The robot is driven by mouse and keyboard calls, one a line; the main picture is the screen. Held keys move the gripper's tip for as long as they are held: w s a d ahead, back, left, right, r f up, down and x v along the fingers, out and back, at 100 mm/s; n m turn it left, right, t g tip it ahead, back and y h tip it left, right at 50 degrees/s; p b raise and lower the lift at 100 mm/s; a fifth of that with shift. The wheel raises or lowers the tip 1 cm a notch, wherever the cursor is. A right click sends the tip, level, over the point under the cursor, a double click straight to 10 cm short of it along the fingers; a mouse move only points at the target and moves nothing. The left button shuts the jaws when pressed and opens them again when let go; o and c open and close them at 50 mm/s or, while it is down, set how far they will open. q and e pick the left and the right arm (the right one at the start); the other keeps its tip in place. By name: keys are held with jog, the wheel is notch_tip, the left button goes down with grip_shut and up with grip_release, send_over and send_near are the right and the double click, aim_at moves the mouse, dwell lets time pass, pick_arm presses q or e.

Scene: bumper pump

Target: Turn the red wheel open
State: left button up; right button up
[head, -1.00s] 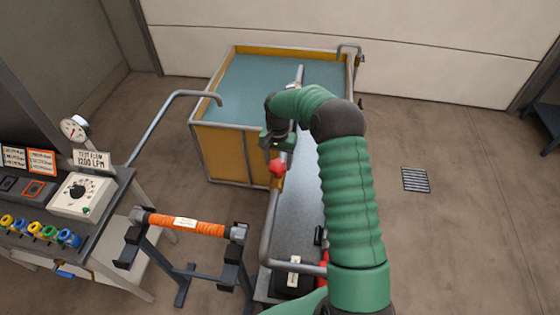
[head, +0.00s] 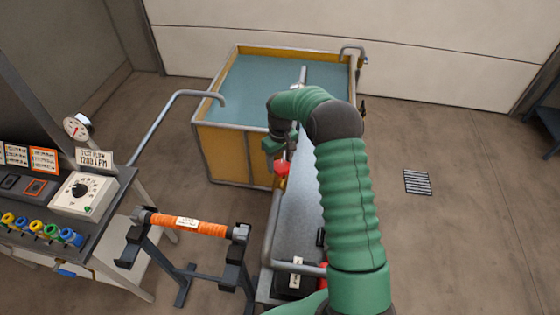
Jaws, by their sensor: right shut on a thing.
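The red wheel (head: 281,168) is small and sits on the grey pipe in front of the tank. My right arm reaches forward from the lower right and bends over to it. My right gripper (head: 273,146) is at the wheel's upper left side and is shut on it; the fingertips are small and partly hidden, so the exact grip is hard to see. My left gripper is not in view.
A yellow-sided tank (head: 235,153) of water stands behind. A control bench (head: 105,215) with a gauge (head: 77,127) is further left. Floor around the drain grate (head: 417,182) is clear.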

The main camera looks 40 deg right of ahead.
jog(key=n, duration=0.4)
jog(key=shift+s+a+f+n, duration=0.1)
jog(key=shift+s+n, duration=0.15)
jog(key=shift+n, duration=0.05)
jog(key=n, duration=0.4)
jog(key=shift+n, duration=0.3)
jog(key=n+p, duration=0.1)
jog(key=n, duration=0.3)
jog(key=shift+s+r, duration=0.1)
jog(key=shift+r, duration=0.1)
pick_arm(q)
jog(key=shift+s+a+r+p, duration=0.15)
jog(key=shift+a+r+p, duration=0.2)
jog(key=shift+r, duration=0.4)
pick_arm(e)
jog(key=shift+d+r+n, duration=0.1)
jog(key=shift+d+n, duration=0.05)
jog(key=shift+n, duration=0.95)
jog(key=shift+d+r+n, duration=0.1)
jog(key=shift+n, duration=1)
jog(key=o, duration=1.2)
jog(key=shift+o, duration=0.9)
jog(key=shift+f, duration=0.1)
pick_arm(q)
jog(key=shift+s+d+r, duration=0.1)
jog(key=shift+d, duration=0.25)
pick_arm(e)
jog(key=shift+d+f, duration=0.1)
jog(key=shift+f, duration=0.05)
